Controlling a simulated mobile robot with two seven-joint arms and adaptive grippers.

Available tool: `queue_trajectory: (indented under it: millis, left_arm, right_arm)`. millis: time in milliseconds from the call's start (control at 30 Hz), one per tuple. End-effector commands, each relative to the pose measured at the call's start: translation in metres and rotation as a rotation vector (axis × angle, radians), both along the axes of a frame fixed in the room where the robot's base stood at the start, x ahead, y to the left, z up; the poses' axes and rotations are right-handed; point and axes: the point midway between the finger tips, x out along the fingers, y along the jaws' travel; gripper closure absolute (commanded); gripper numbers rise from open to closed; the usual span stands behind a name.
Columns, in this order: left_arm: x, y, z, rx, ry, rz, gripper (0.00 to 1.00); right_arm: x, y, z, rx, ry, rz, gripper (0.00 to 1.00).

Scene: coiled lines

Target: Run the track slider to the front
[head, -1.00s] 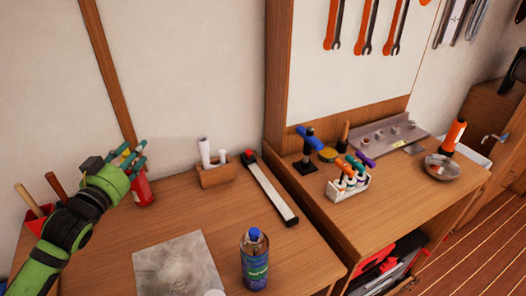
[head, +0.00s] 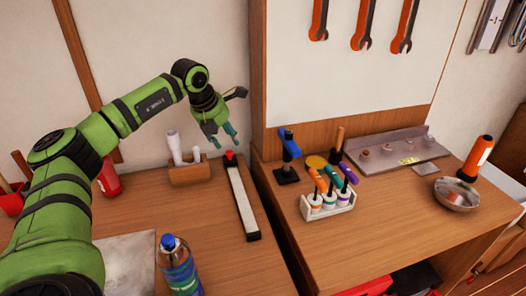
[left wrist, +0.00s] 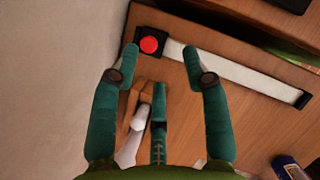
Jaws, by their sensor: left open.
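The track (head: 243,200) is a pale strip with dark ends on the left wooden bench, running from the wall side toward the front. Its slider, a red round knob (head: 230,156) on a black block, sits at the back end. In the left wrist view the red knob (left wrist: 149,45) shows just beyond the fingertips, between and ahead of them, with the track (left wrist: 235,70) stretching right. My left gripper (head: 222,137) is open and empty, above the back end of the track; it also shows in the left wrist view (left wrist: 161,56). My right gripper is not in view.
A wooden holder with white tubes (head: 190,172) stands just left of the track. A blue-capped bottle (head: 180,270) stands near the front. On the right bench are a white rack of colored-handled tools (head: 328,204) and a metal bowl (head: 457,195).

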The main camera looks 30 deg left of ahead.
Motion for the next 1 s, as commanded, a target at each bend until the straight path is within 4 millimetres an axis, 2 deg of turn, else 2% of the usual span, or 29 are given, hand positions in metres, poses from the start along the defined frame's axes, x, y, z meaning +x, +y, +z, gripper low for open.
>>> queue_trajectory:
  millis: [33,100,500,600,933,967,1000]
  left_arm:
    - [-0.004,0.012,0.000,0.030,0.014,0.022,0.54]
    - [-0.006,0.019,-0.003,0.050,0.029,0.032,0.54]
    - [0.015,0.020,-0.053,0.050,0.030,0.029,0.54]
    - [0.018,0.020,-0.060,0.049,0.028,0.029,0.54]
    - [0.020,0.020,-0.065,0.049,0.026,0.029,0.54]
    - [0.020,0.020,-0.065,0.049,0.026,0.029,0.66]
    - [0.020,0.020,-0.065,0.049,0.026,0.029,0.82]
  right_arm:
    - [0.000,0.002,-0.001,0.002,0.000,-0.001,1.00]
    - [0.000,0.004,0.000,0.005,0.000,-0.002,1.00]
    - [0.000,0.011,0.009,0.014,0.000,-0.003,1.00]
    - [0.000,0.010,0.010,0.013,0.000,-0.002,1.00]
    - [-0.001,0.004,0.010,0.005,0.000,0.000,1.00]
    - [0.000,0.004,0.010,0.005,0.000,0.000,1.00]
    - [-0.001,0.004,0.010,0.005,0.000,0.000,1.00]
